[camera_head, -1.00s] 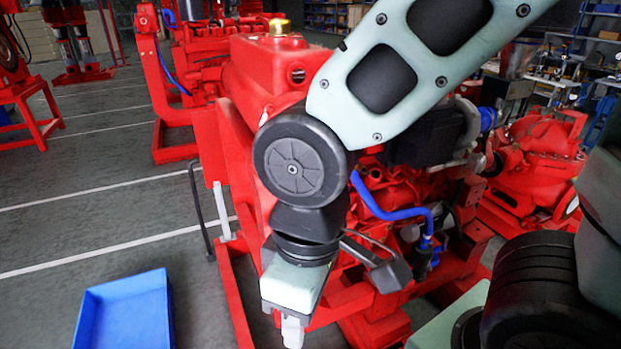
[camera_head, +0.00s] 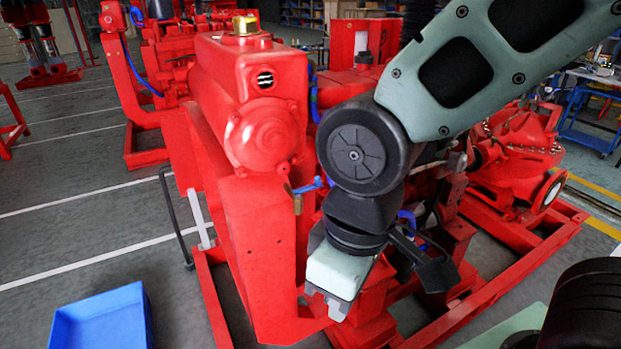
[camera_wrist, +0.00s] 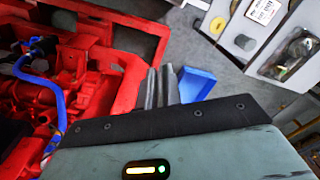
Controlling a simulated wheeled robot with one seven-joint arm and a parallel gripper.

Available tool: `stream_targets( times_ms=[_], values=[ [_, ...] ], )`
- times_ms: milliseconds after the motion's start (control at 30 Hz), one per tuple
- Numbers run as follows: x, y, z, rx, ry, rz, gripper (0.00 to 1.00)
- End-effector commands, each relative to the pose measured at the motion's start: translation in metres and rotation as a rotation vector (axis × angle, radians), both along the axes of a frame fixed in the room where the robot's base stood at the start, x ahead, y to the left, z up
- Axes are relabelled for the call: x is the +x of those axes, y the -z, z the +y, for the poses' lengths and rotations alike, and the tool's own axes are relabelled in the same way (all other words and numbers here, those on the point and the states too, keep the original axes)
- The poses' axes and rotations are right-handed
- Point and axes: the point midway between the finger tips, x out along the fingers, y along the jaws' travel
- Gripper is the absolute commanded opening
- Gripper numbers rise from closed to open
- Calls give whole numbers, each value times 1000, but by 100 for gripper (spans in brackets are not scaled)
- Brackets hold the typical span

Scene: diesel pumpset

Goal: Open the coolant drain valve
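A small blue lever (camera_head: 307,186) with a brass-coloured body (camera_head: 297,205), which looks like the coolant drain valve, sits on the right side of the red engine housing (camera_head: 265,140), below its round end cap. I cannot make out the valve for certain in the wrist view. My gripper (camera_head: 337,308) points down in front of the engine, below and right of the lever, apart from it. Its fingers are mostly hidden in the head view. In the wrist view two grey fingers (camera_wrist: 160,86) stand close together with nothing visible between them; how far open they are is unclear.
A blue bin (camera_head: 105,318) stands on the floor at the lower left. Red frame rails (camera_head: 540,250) run along the right. A blue hose (camera_wrist: 50,82) and red engine parts fill the wrist view's left side. Grey floor (camera_head: 90,210) on the left is clear.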

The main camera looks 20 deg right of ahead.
Motion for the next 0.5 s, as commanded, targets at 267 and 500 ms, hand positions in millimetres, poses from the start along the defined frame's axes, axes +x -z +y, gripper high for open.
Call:
stream_targets(
  times_ms=[267,500],
  values=[
    [123,-52,-7,117,141,-83,0],
    [233,-82,-64,122,253,-221,0]
  ],
)
